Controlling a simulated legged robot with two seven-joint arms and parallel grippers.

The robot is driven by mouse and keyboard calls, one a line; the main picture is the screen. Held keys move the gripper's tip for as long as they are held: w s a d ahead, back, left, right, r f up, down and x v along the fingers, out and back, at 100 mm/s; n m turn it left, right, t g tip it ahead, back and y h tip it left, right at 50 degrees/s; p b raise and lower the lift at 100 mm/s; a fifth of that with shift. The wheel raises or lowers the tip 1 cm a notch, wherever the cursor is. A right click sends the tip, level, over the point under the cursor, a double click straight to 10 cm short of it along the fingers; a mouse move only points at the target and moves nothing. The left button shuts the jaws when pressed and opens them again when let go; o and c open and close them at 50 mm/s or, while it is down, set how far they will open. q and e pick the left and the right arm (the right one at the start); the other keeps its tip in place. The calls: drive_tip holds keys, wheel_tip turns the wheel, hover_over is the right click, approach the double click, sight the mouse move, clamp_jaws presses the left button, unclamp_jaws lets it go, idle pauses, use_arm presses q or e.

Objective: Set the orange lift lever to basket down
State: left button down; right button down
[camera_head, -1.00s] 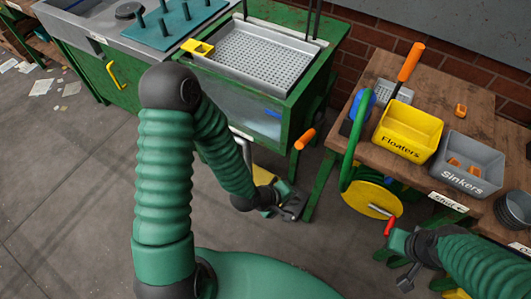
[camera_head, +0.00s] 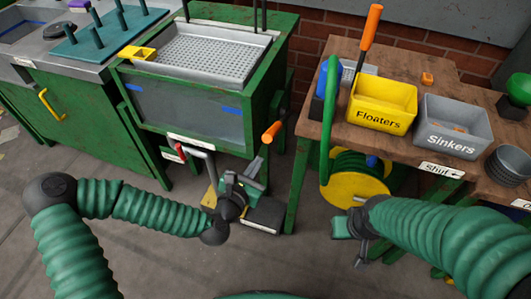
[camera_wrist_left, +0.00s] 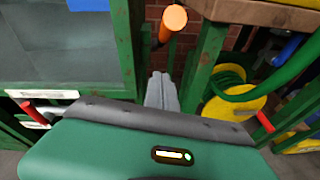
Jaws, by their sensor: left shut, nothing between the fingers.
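The orange lift lever (camera_head: 272,131) sticks out at the right front corner of the green tank frame. Its round orange end also shows near the top of the left wrist view (camera_wrist_left: 173,20). My left gripper (camera_head: 257,163) is just below the lever, pointing up at it. In the left wrist view its grey fingers (camera_wrist_left: 162,90) are shut and empty, with a visible gap below the orange end. The perforated basket (camera_head: 215,50) sits at the top of the water tank (camera_head: 185,110). My right gripper (camera_head: 360,250) hangs at the lower right, away from the lever; its fingers are unclear.
A red-handled valve (camera_head: 180,152) is on the tank's lower front. To the right, a wooden table (camera_head: 320,105) carries the yellow Floaters bin (camera_head: 382,105) and grey Sinkers bin (camera_head: 453,128). A yellow hose reel (camera_head: 352,188) is under it. Green legs stand close beside the lever.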

use_arm(q)
drive_tip(key=w+d+r, duration=0.2)
drive_tip(key=w+d, duration=0.1)
drive_tip(key=w, duration=0.2)
drive_tip(key=shift+r+b, duration=0.25)
drive_tip(key=shift+b, duration=0.15)
drive_tip(key=shift+a, duration=0.1)
